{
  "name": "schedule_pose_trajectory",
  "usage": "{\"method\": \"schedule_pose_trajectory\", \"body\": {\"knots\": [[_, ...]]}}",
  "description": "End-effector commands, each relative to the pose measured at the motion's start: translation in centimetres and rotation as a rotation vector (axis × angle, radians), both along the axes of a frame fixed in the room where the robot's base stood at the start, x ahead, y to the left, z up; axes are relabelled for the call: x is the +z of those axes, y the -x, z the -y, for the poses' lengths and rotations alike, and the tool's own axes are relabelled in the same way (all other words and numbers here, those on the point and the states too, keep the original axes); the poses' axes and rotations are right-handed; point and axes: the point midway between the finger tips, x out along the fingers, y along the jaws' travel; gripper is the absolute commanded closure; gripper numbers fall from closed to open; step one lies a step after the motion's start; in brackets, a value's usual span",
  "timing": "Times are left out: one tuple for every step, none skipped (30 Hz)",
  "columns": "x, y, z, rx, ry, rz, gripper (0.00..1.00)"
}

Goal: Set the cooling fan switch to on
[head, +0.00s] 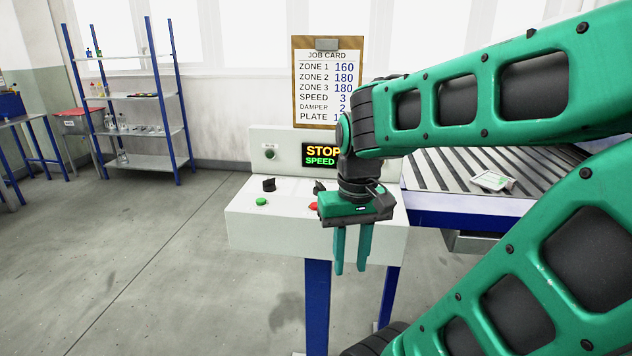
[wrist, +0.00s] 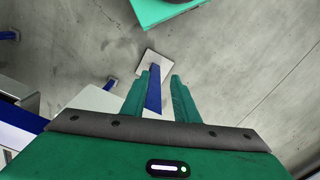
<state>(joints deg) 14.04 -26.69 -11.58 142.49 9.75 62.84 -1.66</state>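A white control console (head: 265,232) stands in the middle of the head view. Its upright back panel carries a small round control (head: 269,153) under an unreadable label. A black knob (head: 269,184) and a green button (head: 262,201) sit on its top; a red button (head: 312,206) is partly covered by my gripper. I cannot tell which control is the cooling fan switch; my arm hides the console's right part. My gripper (head: 350,268) points down before the console's front face. Its fingers are apart with nothing between them, also in the wrist view (wrist: 161,90).
A display (head: 320,154) reads "STOP" and "SPEED", partly hidden. A job card (head: 327,85) stands behind it. A slatted conveyor (head: 450,175) with a small pale item (head: 491,180) adjoins at right. Blue console legs (head: 317,300) stand below. Floor at left is clear.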

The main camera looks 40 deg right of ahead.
Motion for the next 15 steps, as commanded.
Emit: {"method": "schedule_pose_trajectory", "body": {"knots": [[1.3,-1.8,0.9,0.002,0.003,-0.002,0.73],[2.2,-2.9,1.4,0.007,0.004,0.0,0.73],[3.5,-4.5,2.2,0.012,0.004,0.0,0.73],[4.5,-5.8,2.8,0.018,0.006,0.001,0.73],[5.4,-7.0,3.4,0.024,0.006,0.001,0.73],[6.6,-8.7,4.3,0.033,0.007,0.002,0.73],[7.5,-9.9,4.9,0.041,0.007,0.002,0.73],[8.4,-11.1,5.6,0.047,0.008,0.001,0.73],[9.4,-12.7,6.5,0.06,0.008,0.002,0.73],[10.2,-13.8,7.1,0.067,0.007,0.001,0.73],[10.9,-14.9,7.8,0.076,0.008,0.0,0.73],[11.8,-16.3,8.7,0.086,0.008,0.0,0.73],[12.5,-17.3,9.4,0.095,0.008,0.0,0.73],[13.0,-18.3,10.0,0.104,0.008,0.001,0.73],[13.7,-19.4,10.8,0.115,0.009,-0.001,0.73]]}}
